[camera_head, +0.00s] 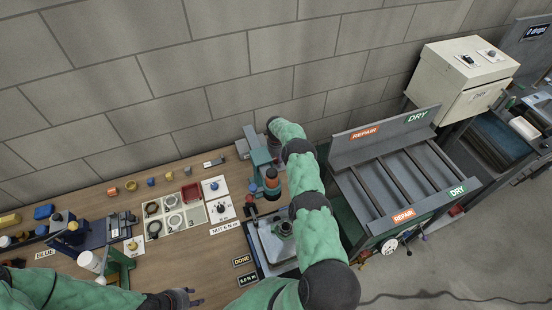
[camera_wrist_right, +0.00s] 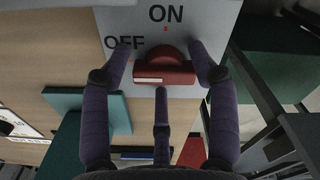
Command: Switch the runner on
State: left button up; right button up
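In the right wrist view a red rotary knob (camera_wrist_right: 165,70) with a pale stripe sits on a grey switch plate (camera_wrist_right: 188,18) marked ON and OFF. The stripe lies on the knob's left part, below OFF; a red dot sits under ON. My right gripper (camera_wrist_right: 161,55) has its fingers spread on both sides of the knob; contact is unclear. In the head view my right arm reaches the back wall, and the switch is hidden. A teal stand (camera_head: 257,150) with an orange-and-black tool, perhaps the runner (camera_head: 271,180), stands beside it. My left gripper (camera_head: 186,298) is empty, with fingers apart.
A grey REPAIR/DRY rack (camera_head: 372,158) stands right of my right arm. A parts tray (camera_head: 173,211) and small coloured parts lie on the wooden bench left of the stand. A grey tray (camera_head: 268,246) lies beside my right arm. Bare bench lies near my left gripper.

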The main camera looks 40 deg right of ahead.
jog(key=c, duration=0.8)
jog(key=shift+f, duration=0.1)
pick_arm(q)
jog(key=shift+f+b, duration=0.55)
pick_arm(e)
jog(key=shift+m, duration=0.5)
pick_arm(q)
jog(key=shift+f+b, duration=1.2)
pick_arm(e)
jog(key=shift+f+m, duration=0.2)
jog(key=shift+m, duration=0.9)
pick_arm(q)
jog(key=shift+f+b, duration=0.35)
pick_arm(e)
jog(key=shift+m, duration=0.6)
jog(key=shift+a+r+m, duration=0.1)
jog(key=shift+m, duration=0.6)
